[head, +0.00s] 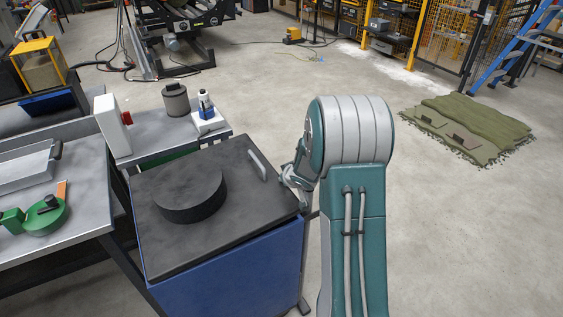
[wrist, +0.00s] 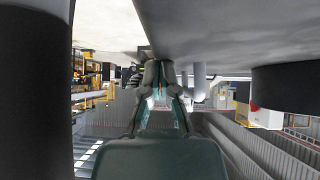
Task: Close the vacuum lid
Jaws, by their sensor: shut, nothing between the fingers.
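The vacuum lid (head: 212,225) is a dark grey square plate on top of a blue box (head: 225,275) in the head view. It lies about flat; I cannot tell whether a small gap is left beneath it. A thick black disc (head: 190,193) sits on it, and a pale bar handle (head: 258,164) stands near its right edge. My gripper (head: 290,180) is at the lid's right edge, just right of the handle, partly hidden by my arm. In the wrist view my gripper (wrist: 160,72) is shut and empty, close to a broad grey surface (wrist: 225,30).
A metal bench (head: 65,235) with green tools stands left of the box. Behind it, a small table holds a grey canister (head: 175,100), a white box (head: 112,126) and a bottle (head: 205,104).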

